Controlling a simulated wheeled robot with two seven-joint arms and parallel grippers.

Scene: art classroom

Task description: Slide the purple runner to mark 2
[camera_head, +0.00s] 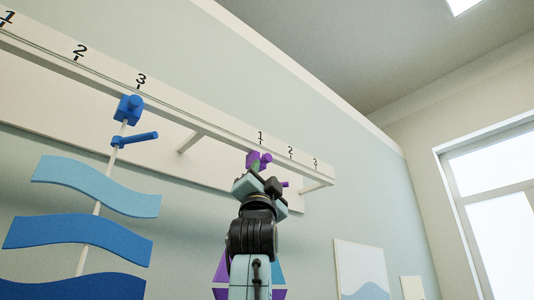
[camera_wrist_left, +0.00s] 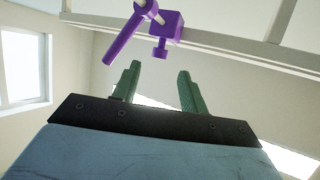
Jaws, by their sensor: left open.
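The purple runner (camera_head: 254,159) sits on the rail (camera_head: 212,126) just under mark 1 (camera_head: 260,136) of the right-hand scale. Mark 2 (camera_head: 290,153) is to its right. My left gripper (camera_head: 257,173) is raised just below the runner, partly covering it. In the left wrist view the runner (camera_wrist_left: 166,27) is a purple block with a short knob (camera_wrist_left: 160,48) pointing toward my left gripper (camera_wrist_left: 158,70). The two green fingers are apart, and the knob lies in line with the gap, just past the tips. Contact is not visible. My right gripper is out of view.
A blue runner (camera_head: 128,108) with a hanging wavy blue mobile (camera_head: 80,240) is on the left scale near its mark 3 (camera_head: 141,79). A purple bar (camera_wrist_left: 124,37) hangs beside the runner. A purple and teal hanging piece (camera_head: 221,268) is partly behind my arm. Mark 3 (camera_head: 315,163) is near the rail's right end.

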